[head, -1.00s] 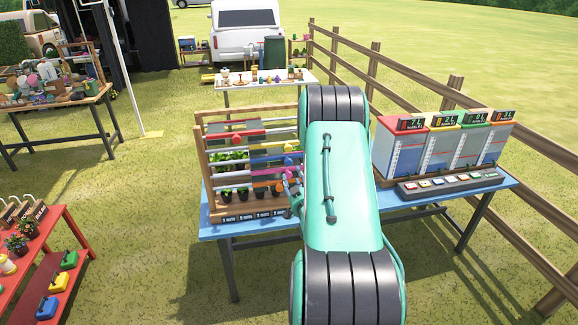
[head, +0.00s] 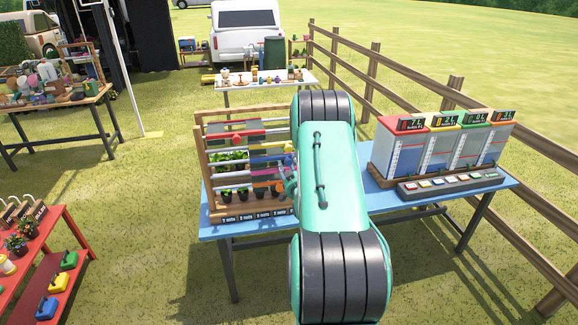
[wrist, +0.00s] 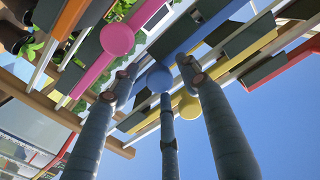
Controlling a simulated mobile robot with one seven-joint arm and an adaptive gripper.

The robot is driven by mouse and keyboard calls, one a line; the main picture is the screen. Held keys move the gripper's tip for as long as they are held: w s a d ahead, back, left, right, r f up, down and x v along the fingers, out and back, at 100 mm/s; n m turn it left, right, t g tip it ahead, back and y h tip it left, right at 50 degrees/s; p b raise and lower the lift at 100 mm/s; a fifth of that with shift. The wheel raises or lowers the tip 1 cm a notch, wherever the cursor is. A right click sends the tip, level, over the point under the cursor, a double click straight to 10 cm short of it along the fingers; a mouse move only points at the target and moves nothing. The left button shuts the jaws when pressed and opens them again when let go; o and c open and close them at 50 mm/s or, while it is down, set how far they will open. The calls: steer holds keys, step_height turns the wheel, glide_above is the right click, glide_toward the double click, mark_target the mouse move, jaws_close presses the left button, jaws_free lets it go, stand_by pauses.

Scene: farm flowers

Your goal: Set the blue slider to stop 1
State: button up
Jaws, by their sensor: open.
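The slider rack (head: 203,165) is a wooden frame with coloured bars on the left part of the blue table. The blue slider (head: 262,160) lies between the yellow slider (head: 268,147) and the pink slider (head: 262,172). In the wrist view, the blue slider's round knob (wrist: 160,79) appears between the fingertips of my gripper (wrist: 162,88). The gripper is open, its fingers spread around the knob; contact is unclear. The pink knob (wrist: 117,39) is up and left, and the yellow knob (wrist: 189,110) is partly behind a finger. My arm hides the rack's right end in the head view.
Potted plants (head: 245,192) stand inside the rack. Right of my arm, a row of tanks (head: 400,150) and a button panel (head: 450,185) stand on the blue table (head: 405,205). A wooden fence (head: 470,105) runs behind it. A red stand (head: 75,240) is at left.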

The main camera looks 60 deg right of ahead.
jaws_close()
steer(key=w+a+b, duration=0.6)
steer(key=w+a, duration=0.6)
steer(key=shift+w+a, duration=0.15)
steer(key=shift+f, duration=0.1)
jaws_free()
steer(key=shift+w+a, duration=0.1)
